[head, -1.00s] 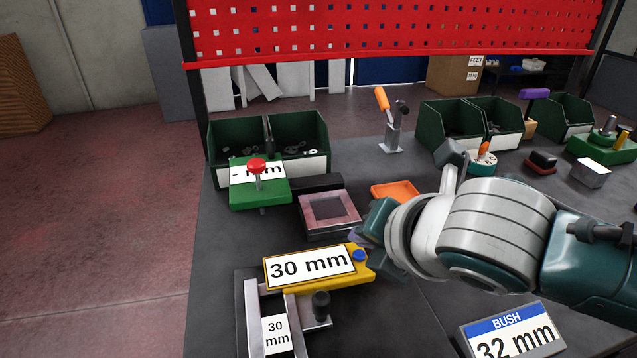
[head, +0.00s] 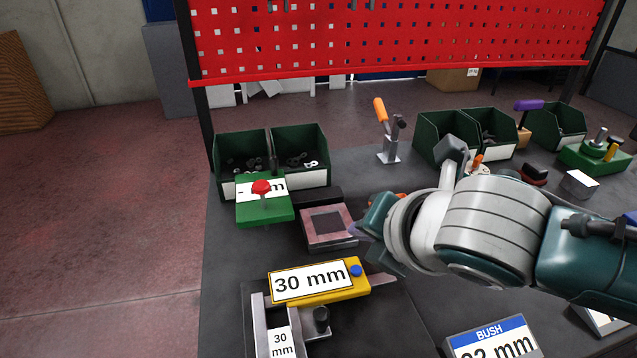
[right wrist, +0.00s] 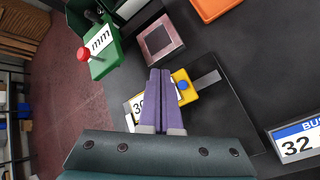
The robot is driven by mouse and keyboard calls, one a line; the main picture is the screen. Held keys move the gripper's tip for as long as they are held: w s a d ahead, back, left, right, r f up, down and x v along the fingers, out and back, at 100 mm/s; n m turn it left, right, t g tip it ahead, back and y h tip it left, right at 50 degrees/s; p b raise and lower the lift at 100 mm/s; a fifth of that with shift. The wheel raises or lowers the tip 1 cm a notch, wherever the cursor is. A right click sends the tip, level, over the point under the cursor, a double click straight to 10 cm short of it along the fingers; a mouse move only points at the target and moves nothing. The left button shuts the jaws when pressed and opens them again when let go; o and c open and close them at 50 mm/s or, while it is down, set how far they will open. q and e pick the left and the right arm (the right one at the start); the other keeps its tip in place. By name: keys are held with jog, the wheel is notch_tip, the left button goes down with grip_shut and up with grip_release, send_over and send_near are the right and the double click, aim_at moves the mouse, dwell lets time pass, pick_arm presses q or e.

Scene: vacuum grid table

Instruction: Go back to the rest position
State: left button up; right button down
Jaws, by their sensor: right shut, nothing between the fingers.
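My right gripper (right wrist: 160,75) is shut and empty, its two purple fingers pressed together in the right wrist view. In the head view my right arm comes in from the right, and the gripper (head: 362,229) is mostly hidden behind its own wrist. It hangs over the table, to the right of a pink-framed square block (head: 327,239) and beyond a yellow block with a 30 mm label (head: 318,296). The yellow block (right wrist: 190,96) shows partly behind the fingers in the right wrist view. My left gripper is not in view.
A green block with a red knob (head: 264,209) stands before green bins (head: 302,178). A toggle clamp with an orange handle (head: 388,150) stands farther back. A blue and white BUSH sign (head: 490,340) is at the front. A red perforated panel (head: 400,40) rises behind the table.

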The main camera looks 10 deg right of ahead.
dwell(0.5)
jog(key=s+a+m+g, duration=0.2)
jog(key=s+m+g, duration=0.1)
jog(key=s+m, duration=0.85)
jog(key=s+d+r+m+g+h, duration=0.1)
jog(key=s+d+r+m, duration=0.1)
jog(key=s+d+m, duration=0.4)
jog(key=s+d+r+m+g, duration=0.1)
jog(key=s+d+m+g, duration=0.1)
jog(key=s+m, duration=0.65)
notch_tip(320, 180, up, 37)
jog(key=w+p, duration=0.1)
jog(key=p, duration=3.6)
jog(key=shift+a+r+m, duration=0.15)
jog(key=shift+a+m, duration=0.1)
jog(key=shift+m, duration=0.05)
jog(key=shift+w, duration=0.1)
